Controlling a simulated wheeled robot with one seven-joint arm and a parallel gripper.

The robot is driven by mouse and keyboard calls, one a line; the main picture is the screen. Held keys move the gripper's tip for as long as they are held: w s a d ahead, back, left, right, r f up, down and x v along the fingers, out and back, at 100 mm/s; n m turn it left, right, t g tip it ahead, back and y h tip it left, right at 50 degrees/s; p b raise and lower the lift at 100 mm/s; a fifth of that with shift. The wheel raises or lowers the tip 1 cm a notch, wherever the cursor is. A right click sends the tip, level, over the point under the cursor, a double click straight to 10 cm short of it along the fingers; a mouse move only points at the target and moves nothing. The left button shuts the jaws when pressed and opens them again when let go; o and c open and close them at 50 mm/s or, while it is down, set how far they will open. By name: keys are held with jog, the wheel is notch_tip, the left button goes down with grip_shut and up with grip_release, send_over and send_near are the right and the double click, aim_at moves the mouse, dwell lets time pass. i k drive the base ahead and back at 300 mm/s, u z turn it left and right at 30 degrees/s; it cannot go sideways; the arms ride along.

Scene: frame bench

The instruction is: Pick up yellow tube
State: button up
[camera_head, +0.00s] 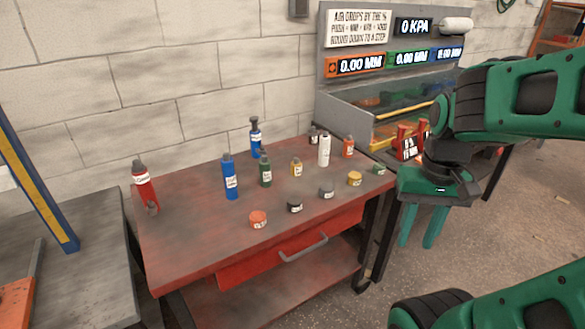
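A small yellow tube-like container (296,167) with a pale label stands upright near the middle of the red table (190,245). A green bottle stands to its left and a taller white bottle to its right. A low yellow jar (354,178) sits further right on the same table. My gripper (421,230) hangs past the table's right end, apart from the yellow container. Its two green fingers point down with a gap between them, and nothing shows between them.
Blue bottles (230,177), a red bottle (143,184), a white bottle (324,150) and several low jars stand on the table. A gauge panel (400,50) rises behind its right end. The table's front left is clear.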

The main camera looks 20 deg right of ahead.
aim_at(296, 165)
jog(key=u, duration=0.05)
jog(key=i, duration=1)
jog(key=z, duration=0.1)
